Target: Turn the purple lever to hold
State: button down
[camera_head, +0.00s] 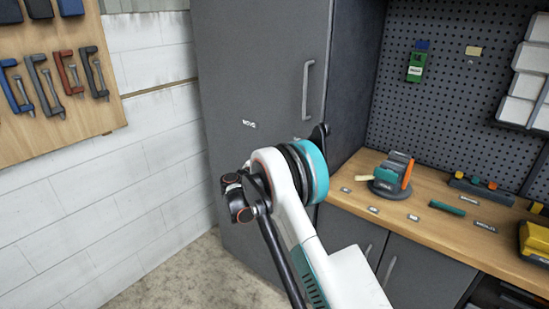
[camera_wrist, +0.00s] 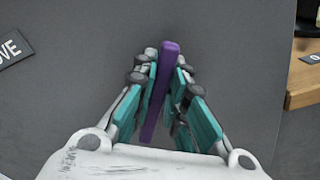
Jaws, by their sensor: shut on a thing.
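The purple lever (camera_wrist: 161,88) shows in the wrist view, against the dark grey cabinet door (camera_wrist: 90,75). It runs near upright in that picture, its top leaning a little right. My gripper (camera_wrist: 165,75) has its teal and grey fingers on both sides of the lever and is shut on it. A label ending in "OVE" (camera_wrist: 12,48) is on the door left of the lever. In the head view the label (camera_head: 249,124) is small on the door (camera_head: 245,60). My arm hides the lever and the fingers there. No label reading "hold" is legible.
A wooden workbench (camera_head: 470,240) with a grey, teal and orange tool (camera_head: 392,172) stands right of the cabinet. A vertical handle (camera_head: 308,90) sticks out of the door above my arm. A white wall (camera_head: 150,150) is at left.

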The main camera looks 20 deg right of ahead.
jog(key=shift+s+d+f+m, duration=0.25)
jog(key=shift+s+f+m, duration=0.1)
jog(key=shift+m, duration=0.35)
jog(key=c, duration=1.6)
grip_release()
jog(key=shift+a, duration=0.1)
jog(key=v, duration=1.2)
